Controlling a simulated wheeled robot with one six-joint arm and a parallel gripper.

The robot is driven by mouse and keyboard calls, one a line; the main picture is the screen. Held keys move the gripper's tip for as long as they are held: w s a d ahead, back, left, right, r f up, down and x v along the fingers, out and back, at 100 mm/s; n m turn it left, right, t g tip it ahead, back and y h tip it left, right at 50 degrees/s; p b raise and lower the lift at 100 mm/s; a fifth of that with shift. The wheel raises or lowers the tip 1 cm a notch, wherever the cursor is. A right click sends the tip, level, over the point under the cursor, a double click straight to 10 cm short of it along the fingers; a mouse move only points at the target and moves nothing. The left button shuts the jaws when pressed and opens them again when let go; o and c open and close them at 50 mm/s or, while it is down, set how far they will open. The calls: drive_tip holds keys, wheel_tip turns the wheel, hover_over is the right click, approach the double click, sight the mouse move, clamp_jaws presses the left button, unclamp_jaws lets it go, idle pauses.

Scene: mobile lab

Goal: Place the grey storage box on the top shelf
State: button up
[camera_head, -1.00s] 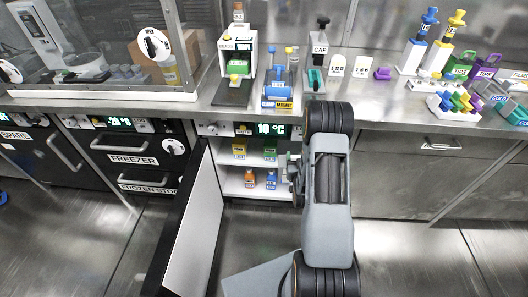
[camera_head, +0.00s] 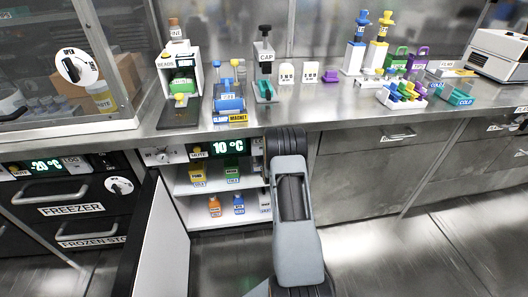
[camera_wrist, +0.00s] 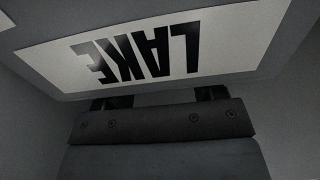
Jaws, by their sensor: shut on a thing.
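The grey storage box fills much of the wrist view, its pale label (camera_wrist: 150,50) reading LAKE upside down. My gripper (camera_wrist: 160,98) is at the box's edge and shut on it; the contact itself is mostly hidden. In the head view my arm covers the gripper, and a small grey labelled piece (camera_head: 265,203) shows beside it at lower-shelf height. The top shelf (camera_head: 212,188) of the open 10 °C cabinet holds a yellow box (camera_head: 197,174) at left and a green box (camera_head: 232,172) at right.
The open cabinet door (camera_head: 160,245) stands left of the opening. The counter edge (camera_head: 350,118) runs above. Open floor lies to the right.

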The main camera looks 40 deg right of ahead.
drive_tip(key=shift+x, duration=1.05)
drive_tip(key=shift+f+b, duration=0.8)
drive_tip(key=shift+f, duration=1.05)
drive_tip(key=o, duration=1.5)
drive_tip(key=shift+o, duration=0.2)
drive_tip(key=shift+r, duration=0.2)
drive_tip(key=p+v, duration=0.2)
drive_tip(key=v, duration=1)
drive_tip(key=shift+f, duration=0.1)
